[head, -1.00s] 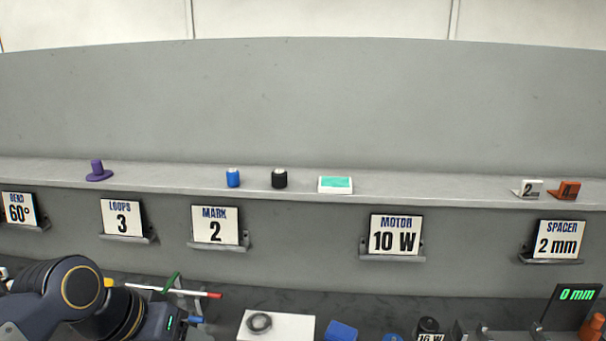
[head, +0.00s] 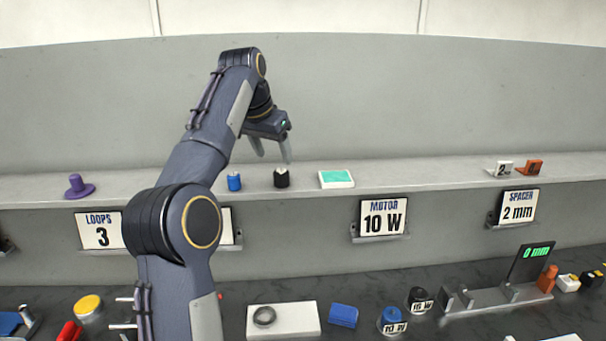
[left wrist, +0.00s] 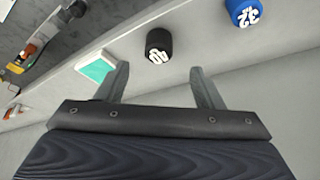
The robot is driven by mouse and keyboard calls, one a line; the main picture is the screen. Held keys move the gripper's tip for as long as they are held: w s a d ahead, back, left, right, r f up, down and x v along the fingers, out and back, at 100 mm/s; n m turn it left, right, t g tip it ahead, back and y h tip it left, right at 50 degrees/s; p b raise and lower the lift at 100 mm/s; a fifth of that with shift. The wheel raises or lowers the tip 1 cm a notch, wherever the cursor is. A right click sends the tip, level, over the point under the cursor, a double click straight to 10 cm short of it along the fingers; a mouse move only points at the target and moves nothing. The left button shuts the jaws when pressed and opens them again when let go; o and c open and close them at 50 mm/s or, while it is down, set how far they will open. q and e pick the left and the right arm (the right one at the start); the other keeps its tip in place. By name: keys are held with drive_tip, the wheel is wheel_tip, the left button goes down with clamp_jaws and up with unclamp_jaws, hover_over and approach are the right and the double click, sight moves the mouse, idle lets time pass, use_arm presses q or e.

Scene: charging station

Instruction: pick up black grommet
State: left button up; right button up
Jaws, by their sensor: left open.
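The black grommet (head: 281,178) is a small upright black cylinder with a white-marked top. It stands on the grey shelf, and in the left wrist view the grommet (left wrist: 158,43) shows white digits. My left gripper (head: 273,158) is open and empty, fingers pointing down, just above and around the grommet's place in the head view. In the left wrist view the grommet lies beyond the gap between the fingertips (left wrist: 160,68), apart from both. My right gripper is not in view.
A blue cylinder (head: 234,182) stands close left of the grommet. A white box with a teal top (head: 336,179) is close on its right. A purple flanged piece (head: 78,186) stands farther left. Sign cards, such as the motor card (head: 383,217), hang along the shelf front.

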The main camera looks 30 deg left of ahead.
sight(281, 171)
use_arm(q)
drive_tip(key=shift+w+f, duration=0.4)
drive_tip(key=shift+f, duration=0.1)
drive_tip(key=x, duration=0.6)
drive_tip(key=shift+d+f, duration=0.1)
drive_tip(key=shift+f, duration=0.3)
drive_tip(key=c, duration=1.1)
drive_tip(key=shift+o, duration=0.2)
drive_tip(key=shift+r, duration=0.1)
